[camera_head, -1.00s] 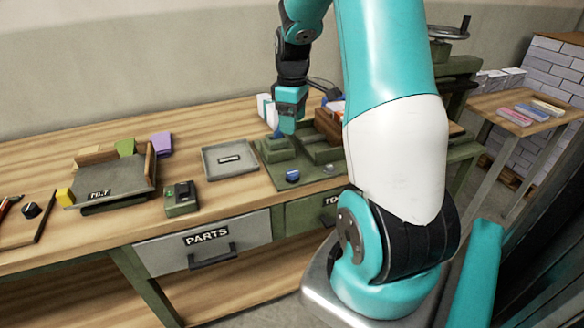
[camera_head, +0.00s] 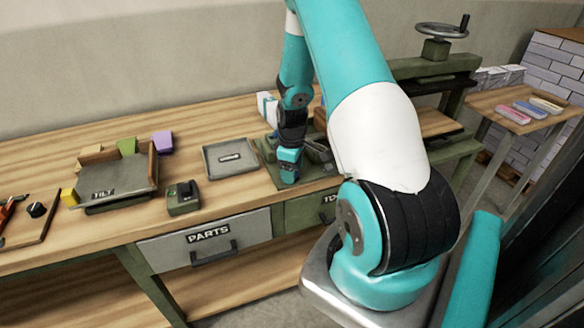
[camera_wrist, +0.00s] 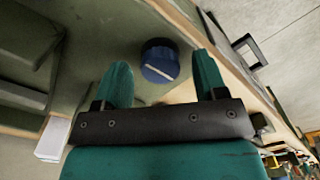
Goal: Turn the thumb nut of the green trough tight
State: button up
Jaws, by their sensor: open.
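The thumb nut (camera_wrist: 159,62) is a dark blue round knob with a pale line across its top. In the wrist view it shows ahead of my gripper, between the two fingertips and apart from them as far as I can tell. The green trough (camera_head: 264,175) is on the bench, partly behind my arm; its green surface (camera_wrist: 95,40) also fills the upper left of the wrist view. My gripper (camera_head: 289,181) is open and empty, pointing down over the trough's front part. In the head view my gripper hides the nut.
A grey tray (camera_head: 212,172) lies left of the trough, and a small green box (camera_head: 183,208) stands in front of it. A tilted tray (camera_head: 118,185) is further left. A press with a handwheel (camera_head: 441,31) stands at the right. Bench drawers (camera_head: 200,252) are below.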

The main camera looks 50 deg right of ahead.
jog(key=c, duration=0.9)
jog(key=m+b, duration=0.1)
jog(key=m, duration=0.8)
jog(key=shift+d+b, duration=0.1)
jog(key=shift+b, duration=0.2)
jog(key=m, duration=0.5)
jog(key=shift+r+m+b, duration=0.1)
jog(key=shift+m+b, duration=0.3)
jog(key=shift+m, duration=1.5)
jog(key=shift+d, duration=0.1)
